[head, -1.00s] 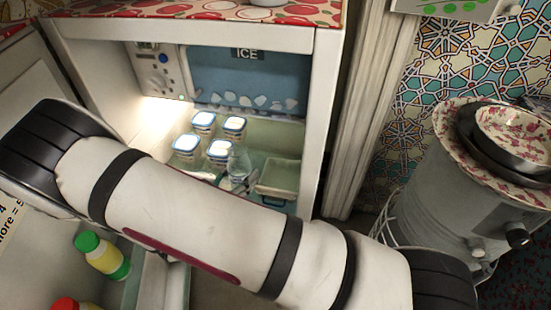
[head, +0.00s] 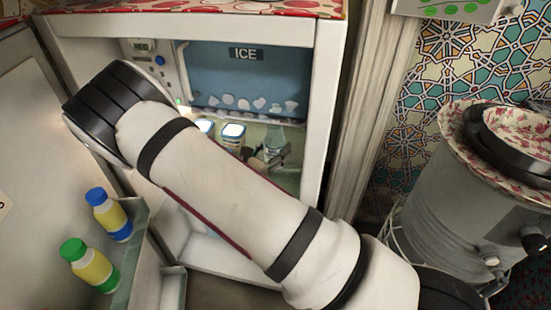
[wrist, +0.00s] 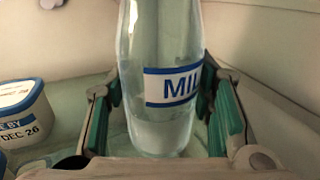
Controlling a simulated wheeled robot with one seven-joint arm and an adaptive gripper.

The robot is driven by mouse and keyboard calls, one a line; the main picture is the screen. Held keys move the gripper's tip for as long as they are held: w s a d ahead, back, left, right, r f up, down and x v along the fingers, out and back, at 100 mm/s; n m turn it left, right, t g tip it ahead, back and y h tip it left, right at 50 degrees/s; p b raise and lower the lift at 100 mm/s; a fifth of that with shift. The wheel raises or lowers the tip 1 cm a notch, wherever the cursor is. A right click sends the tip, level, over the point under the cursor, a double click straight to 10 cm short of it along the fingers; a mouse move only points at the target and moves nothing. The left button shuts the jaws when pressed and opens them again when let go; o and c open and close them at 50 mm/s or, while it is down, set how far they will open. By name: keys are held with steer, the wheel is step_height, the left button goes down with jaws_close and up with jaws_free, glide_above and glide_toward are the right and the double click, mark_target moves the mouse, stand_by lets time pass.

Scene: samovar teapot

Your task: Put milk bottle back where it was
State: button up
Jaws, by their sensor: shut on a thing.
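The milk bottle (wrist: 160,60) is clear glass with a blue and white label reading "MIL" in the wrist view. It stands roughly upright between the green pads of my gripper (wrist: 162,105), which is shut on it. In the head view, the bottle (head: 276,138) and my gripper (head: 264,157) show small inside the open fridge, past my forearm. The bottle's base is close to the pale green shelf; I cannot tell if it touches. My arm hides much of the shelf in the head view.
White tubs with blue rims (head: 234,134) stand left of the bottle; one tub (wrist: 22,112) is near my left finger. The open fridge door holds a blue-capped bottle (head: 110,216) and a green-capped bottle (head: 90,266). A grey samovar (head: 445,200) stands right.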

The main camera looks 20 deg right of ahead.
steer(key=shift+w+d+f, duration=0.1)
steer(key=shift+d+f, duration=0.1)
steer(key=shift+f, duration=0.15)
steer(key=shift+f+b, duration=1.05)
steer(key=shift+f, duration=0.35)
steer(key=shift+f, duration=0.15)
steer(key=o, duration=1.5)
steer(key=shift+c, duration=0.2)
steer(key=p+v, duration=0.3)
steer(key=v, duration=0.9)
steer(key=shift+a, duration=0.1)
